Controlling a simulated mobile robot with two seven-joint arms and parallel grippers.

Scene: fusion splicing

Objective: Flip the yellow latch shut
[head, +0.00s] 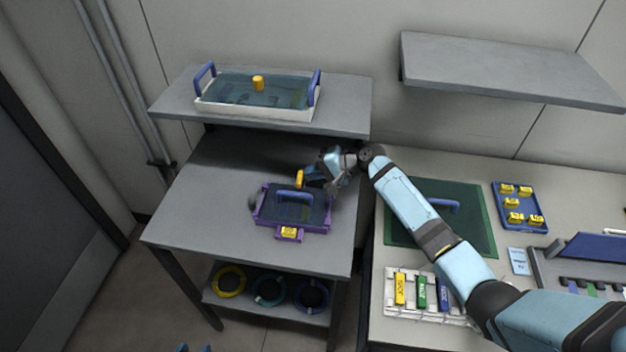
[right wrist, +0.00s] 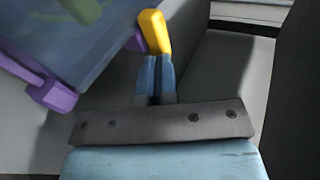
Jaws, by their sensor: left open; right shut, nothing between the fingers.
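A purple case (head: 262,217) with a dark see-through lid and a blue handle (head: 294,195) sits on the grey table. The yellow latch (head: 299,179) stands up at its back edge. My right gripper (head: 309,176) is shut and empty, just right of the latch. In the right wrist view the shut fingertips (right wrist: 155,68) are at the lower end of the yellow latch (right wrist: 155,32), very close to or touching it. The case's purple corner (right wrist: 52,95) shows at left. My left gripper (head: 194,348) shows only as blue tips at the bottom edge, open and away from the case.
A yellow block (head: 289,232) sits on the purple tab at the case's front. A white tray (head: 255,112) stands on the raised shelf behind. The right bench holds a green mat (head: 470,222), a blue tray (head: 520,222) and a white rack (head: 410,306). The grey table's left part is clear.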

